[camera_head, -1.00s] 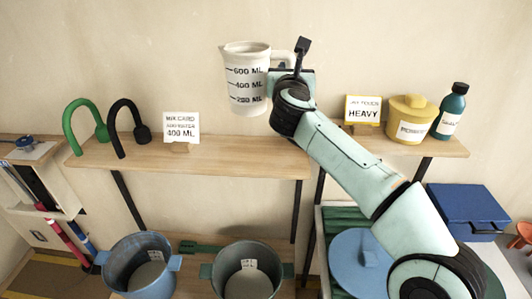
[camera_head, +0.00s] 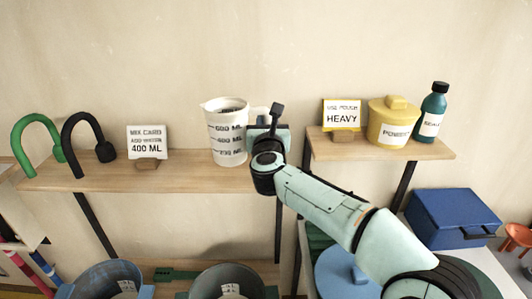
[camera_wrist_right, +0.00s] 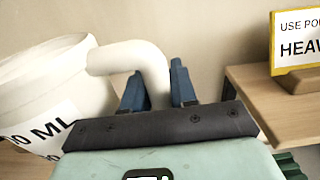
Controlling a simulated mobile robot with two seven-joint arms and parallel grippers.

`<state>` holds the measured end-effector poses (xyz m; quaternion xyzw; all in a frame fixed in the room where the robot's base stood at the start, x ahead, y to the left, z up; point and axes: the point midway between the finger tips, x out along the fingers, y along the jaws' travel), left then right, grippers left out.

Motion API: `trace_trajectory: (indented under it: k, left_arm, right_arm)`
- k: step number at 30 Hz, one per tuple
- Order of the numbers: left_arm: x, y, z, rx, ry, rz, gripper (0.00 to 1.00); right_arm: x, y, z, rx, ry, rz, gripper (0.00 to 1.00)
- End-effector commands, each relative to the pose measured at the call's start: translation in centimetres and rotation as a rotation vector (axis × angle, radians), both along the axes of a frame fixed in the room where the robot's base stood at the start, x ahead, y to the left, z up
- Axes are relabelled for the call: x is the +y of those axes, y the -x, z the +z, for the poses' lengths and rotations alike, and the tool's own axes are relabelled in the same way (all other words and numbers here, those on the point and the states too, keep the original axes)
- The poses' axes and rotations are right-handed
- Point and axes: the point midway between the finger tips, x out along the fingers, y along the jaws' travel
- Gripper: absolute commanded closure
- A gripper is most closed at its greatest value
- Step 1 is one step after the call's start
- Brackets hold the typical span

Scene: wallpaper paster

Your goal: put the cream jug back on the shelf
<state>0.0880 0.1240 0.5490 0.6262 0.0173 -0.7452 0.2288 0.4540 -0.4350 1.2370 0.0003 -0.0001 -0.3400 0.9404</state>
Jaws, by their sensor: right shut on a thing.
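The cream jug (camera_head: 227,135) is upright with black ML marks, over the right part of the left wooden shelf (camera_head: 190,178). Its base is at the shelf board's level; I cannot tell whether it touches. My right gripper (camera_head: 267,122) is at the jug's right side, shut on its handle. In the right wrist view the curved handle (camera_wrist_right: 130,57) passes between the two blue fingers (camera_wrist_right: 158,92), and the jug body (camera_wrist_right: 45,90) is at the left. My left gripper is not in view.
A "400 ML" mix card (camera_head: 147,143), a black hook (camera_head: 82,140) and a green hook (camera_head: 35,140) stand left on the shelf. The right shelf holds a "HEAVY" card (camera_head: 342,115), a yellow tub (camera_head: 393,125) and a teal bottle (camera_head: 431,115). Buckets (camera_head: 225,283) are below.

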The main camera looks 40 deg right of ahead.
Motion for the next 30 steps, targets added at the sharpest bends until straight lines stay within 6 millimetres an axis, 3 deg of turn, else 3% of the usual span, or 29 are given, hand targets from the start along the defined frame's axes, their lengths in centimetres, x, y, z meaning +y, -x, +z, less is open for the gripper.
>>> trace_trajectory:
  k: [15,27,28,30]
  left_arm:
    - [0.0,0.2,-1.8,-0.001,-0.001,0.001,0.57]
    - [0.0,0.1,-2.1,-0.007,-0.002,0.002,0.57]
    - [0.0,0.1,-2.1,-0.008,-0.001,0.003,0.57]
    - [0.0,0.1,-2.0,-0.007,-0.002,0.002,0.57]
  right_arm:
    - [0.0,0.0,-6.1,-0.001,0.000,-0.001,1.00]
    - [0.0,0.0,-6.5,-0.003,0.000,0.000,1.00]
    - [0.0,0.0,-6.5,-0.001,0.000,0.000,0.67]
    - [0.0,0.0,-6.4,-0.001,0.000,0.000,0.48]
